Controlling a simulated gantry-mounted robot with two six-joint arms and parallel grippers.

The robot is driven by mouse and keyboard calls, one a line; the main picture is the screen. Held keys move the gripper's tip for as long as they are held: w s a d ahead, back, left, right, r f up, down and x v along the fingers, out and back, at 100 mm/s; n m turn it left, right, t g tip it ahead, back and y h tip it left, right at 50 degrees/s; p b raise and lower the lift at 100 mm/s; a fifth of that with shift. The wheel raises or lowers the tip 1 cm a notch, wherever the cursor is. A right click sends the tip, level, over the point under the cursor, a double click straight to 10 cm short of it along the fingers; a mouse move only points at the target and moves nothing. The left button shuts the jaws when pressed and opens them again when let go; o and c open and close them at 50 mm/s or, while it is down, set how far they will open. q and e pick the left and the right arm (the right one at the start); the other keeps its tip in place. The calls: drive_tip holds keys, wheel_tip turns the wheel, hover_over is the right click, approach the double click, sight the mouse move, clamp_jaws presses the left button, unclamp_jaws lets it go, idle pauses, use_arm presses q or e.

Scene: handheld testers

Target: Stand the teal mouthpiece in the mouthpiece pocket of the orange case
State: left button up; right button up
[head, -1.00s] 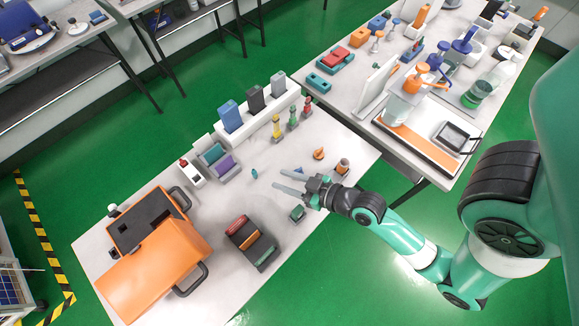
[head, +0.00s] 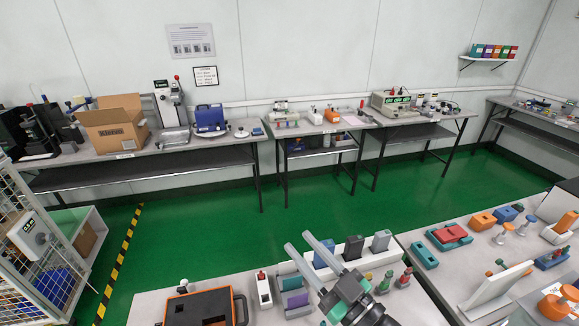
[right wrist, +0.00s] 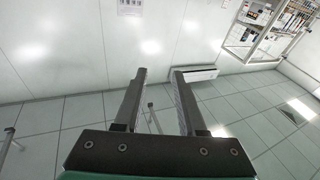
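The orange case (head: 228,294) stands open at the bottom edge of the head view, with a dark insert inside. Its lower part is cut off, so I cannot make out the mouthpiece pocket. I cannot pick out the teal mouthpiece in either current view. My right gripper (head: 299,242) is raised over the near table, to the right of the case, with its fingers pointing up and left. In the right wrist view its two fingers (right wrist: 159,76) are apart with nothing between them. My left gripper is not in view.
A white rack (head: 330,262) with blue and grey blocks stands behind my right gripper. A white device (head: 263,289) and a holder with coloured pieces (head: 293,297) stand between it and the case. A second table with a teal block (head: 424,255) is at right.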

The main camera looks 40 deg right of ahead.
drive_tip(key=s+a+r+t+y, duration=0.1)
drive_tip(key=a+r+t, duration=0.1)
drive_tip(key=r, duration=0.8)
drive_tip(key=s+a+r+t+y, duration=0.1)
drive_tip(key=s+a+r+t, duration=0.1)
drive_tip(key=r, duration=0.9)
drive_tip(key=s+a+r+t+y, duration=0.1)
drive_tip(key=a+r+t, duration=0.2)
drive_tip(key=r, duration=0.8)
drive_tip(key=shift+s+a+n, duration=0.2)
drive_tip(key=shift+a+n, duration=0.1)
drive_tip(key=shift+a, duration=0.4)
drive_tip(key=shift+o, duration=1.4)
